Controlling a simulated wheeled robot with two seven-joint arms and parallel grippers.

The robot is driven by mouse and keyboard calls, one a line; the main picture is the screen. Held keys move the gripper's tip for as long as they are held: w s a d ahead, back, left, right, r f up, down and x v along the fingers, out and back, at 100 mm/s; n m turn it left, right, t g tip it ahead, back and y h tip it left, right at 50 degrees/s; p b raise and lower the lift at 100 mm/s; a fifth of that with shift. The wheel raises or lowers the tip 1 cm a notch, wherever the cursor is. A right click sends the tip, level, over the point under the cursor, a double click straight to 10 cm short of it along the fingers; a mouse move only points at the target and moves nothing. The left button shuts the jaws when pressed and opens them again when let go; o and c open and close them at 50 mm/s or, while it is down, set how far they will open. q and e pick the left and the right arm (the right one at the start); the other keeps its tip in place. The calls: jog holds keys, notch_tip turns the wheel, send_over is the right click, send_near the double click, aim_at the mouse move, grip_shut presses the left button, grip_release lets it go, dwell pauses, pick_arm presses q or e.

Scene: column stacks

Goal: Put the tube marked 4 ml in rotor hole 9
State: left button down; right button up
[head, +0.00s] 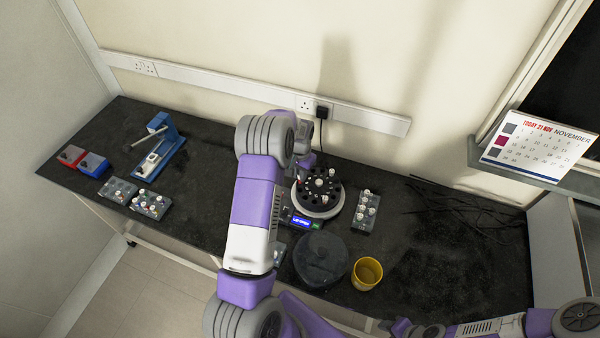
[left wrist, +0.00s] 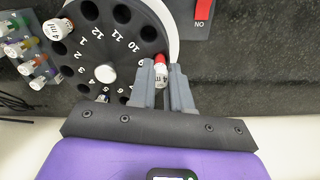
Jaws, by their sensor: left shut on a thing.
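The black rotor (head: 333,201) sits in a centrifuge with a lit display, right of my left gripper (head: 303,178). In the left wrist view the rotor (left wrist: 105,45) shows numbered holes around a pale hub. My left gripper (left wrist: 162,80) is shut on a red-capped tube (left wrist: 160,76) at the rotor's edge, near the numbers 9 and 10. The held tube's marking is only partly readable, and its lower end is hidden. Another red-capped tube (left wrist: 58,28) sits in the rotor across from it, with a label that seems to read 4 ml. My right gripper (head: 402,327) shows dimly at the bottom edge.
A tube rack (head: 362,222) stands right of the centrifuge. A dark round lid (head: 320,260) and a yellow pot (head: 367,274) lie in front. More racks (head: 118,190), red and blue blocks (head: 82,159) and a blue device (head: 160,148) stand left.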

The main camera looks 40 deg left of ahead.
pick_arm(q)
jog(key=shift+f+b, duration=0.65)
jog(key=shift+f, duration=0.3)
jog(key=c, duration=0.7)
grip_release()
jog(key=shift+r+p, duration=1.7)
jog(key=shift+r, duration=1.35)
